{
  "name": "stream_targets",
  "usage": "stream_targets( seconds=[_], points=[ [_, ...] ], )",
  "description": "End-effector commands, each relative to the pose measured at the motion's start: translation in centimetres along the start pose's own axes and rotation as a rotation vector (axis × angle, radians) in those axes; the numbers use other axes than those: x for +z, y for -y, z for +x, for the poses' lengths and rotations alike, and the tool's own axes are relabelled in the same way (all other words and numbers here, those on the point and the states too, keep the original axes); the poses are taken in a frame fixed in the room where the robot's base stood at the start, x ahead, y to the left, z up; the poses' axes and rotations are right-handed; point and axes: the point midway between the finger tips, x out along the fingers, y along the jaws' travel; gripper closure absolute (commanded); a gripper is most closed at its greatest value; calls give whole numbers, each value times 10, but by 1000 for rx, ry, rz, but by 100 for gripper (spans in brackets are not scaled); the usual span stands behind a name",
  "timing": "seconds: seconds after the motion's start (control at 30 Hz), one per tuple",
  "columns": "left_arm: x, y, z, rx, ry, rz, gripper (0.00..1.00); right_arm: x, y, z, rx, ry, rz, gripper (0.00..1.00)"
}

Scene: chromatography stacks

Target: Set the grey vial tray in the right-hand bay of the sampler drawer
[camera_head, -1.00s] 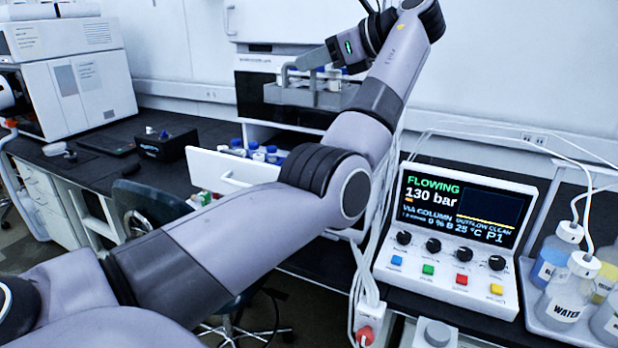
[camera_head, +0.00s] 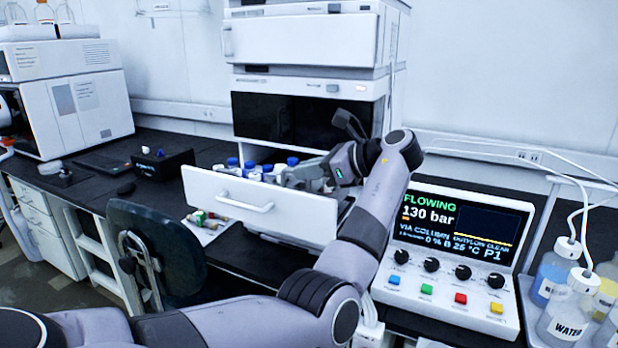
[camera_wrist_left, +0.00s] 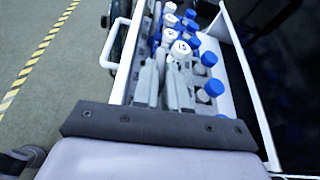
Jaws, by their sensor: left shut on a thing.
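My left gripper (camera_head: 300,174) reaches down into the open white sampler drawer (camera_head: 255,206) at its right-hand part. It is shut on the grey vial tray (camera_head: 315,180), which shows only in part behind the drawer front and my wrist. In the left wrist view the two grey fingers (camera_wrist_left: 163,82) point into the drawer among white-capped and blue-capped vials (camera_wrist_left: 180,47). The tray's underside is hidden, so I cannot tell whether it rests on the drawer floor. Other blue-capped vials (camera_head: 248,167) stand in the left part of the drawer. My right gripper is not in view.
The stacked instrument (camera_head: 300,118) rises behind the drawer. A control panel (camera_head: 455,245) reading FLOWING 130 bar and solvent bottles (camera_head: 568,305) stand at the right. A dark chair (camera_head: 150,250) stands in front of the bench, left of the drawer.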

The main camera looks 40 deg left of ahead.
Motion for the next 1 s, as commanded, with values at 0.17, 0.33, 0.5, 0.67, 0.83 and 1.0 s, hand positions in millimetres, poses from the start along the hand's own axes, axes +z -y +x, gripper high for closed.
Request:
stream_targets(
  seconds=[0.17, 0.33, 0.5, 0.67, 0.83, 1.0],
  points=[
    [-16, -2, 6, -1, 1, -3, 100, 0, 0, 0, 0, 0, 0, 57],
    [-16, -2, 6, -1, 1, -4, 100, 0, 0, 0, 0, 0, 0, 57],
    [-18, -2, 7, 0, 2, -2, 100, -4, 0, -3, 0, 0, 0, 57],
    [-22, -2, 9, -1, 3, -3, 100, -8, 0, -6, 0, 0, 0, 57],
    [-27, -3, 11, 0, 2, -2, 100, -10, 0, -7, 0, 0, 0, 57],
    [-31, -4, 12, 3, -3, 4, 62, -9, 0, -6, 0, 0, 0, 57]
  ],
)
